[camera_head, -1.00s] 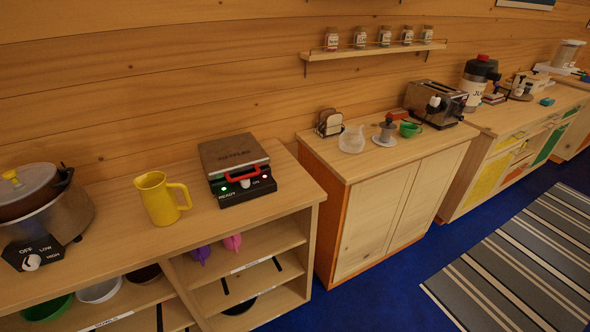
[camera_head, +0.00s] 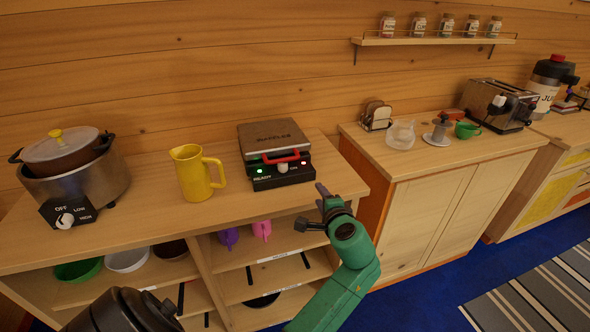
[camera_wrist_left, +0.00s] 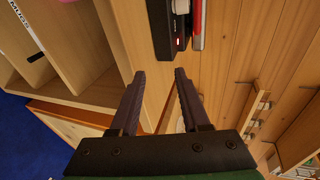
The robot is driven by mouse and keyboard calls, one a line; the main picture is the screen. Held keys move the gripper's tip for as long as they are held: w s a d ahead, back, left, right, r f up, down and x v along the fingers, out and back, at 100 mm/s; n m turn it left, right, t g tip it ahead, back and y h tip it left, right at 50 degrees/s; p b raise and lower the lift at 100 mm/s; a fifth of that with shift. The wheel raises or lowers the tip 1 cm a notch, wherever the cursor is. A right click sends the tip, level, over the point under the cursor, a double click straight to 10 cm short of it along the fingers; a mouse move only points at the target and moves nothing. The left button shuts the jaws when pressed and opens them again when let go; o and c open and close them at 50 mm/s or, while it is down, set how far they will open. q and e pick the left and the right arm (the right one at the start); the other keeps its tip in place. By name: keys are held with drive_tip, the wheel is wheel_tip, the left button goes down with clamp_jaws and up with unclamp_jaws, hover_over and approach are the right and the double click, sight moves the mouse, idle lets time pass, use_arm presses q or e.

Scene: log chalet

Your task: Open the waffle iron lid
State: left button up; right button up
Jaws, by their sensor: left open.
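The waffle iron (camera_head: 268,178) stands on the left counter, with a dark base and lit red and green lamps. Its grey-brown lid (camera_head: 272,135) is down, with a red handle (camera_head: 281,157) along the front. My left gripper (camera_head: 310,205) is open and empty, at the counter's front edge, just right of and in front of the waffle iron, not touching it. In the left wrist view the two fingers of the gripper (camera_wrist_left: 158,74) are spread apart, and the side of the waffle iron (camera_wrist_left: 168,32) with its red handle (camera_wrist_left: 198,22) shows beyond them. My right gripper is not seen.
A yellow pitcher (camera_head: 195,176) stands left of the waffle iron, and a large pot cooker (camera_head: 85,190) further left. Open shelves (camera_head: 225,282) with bowls and mugs lie below. Across a gap, a second cabinet (camera_head: 425,205) carries a toaster (camera_head: 495,107) and a green cup (camera_head: 467,130).

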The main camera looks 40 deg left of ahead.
use_arm(q)
drive_tip(key=n+y, duration=0.2)
approach(293, 159)
drive_tip(key=shift+g, duration=0.3)
drive_tip(key=p+x, duration=0.2)
drive_tip(key=x, duration=0.7)
drive_tip(key=shift+w+a+r, duration=0.1)
drive_tip(key=shift+w, duration=0.05)
clamp_jaws()
idle(0.4)
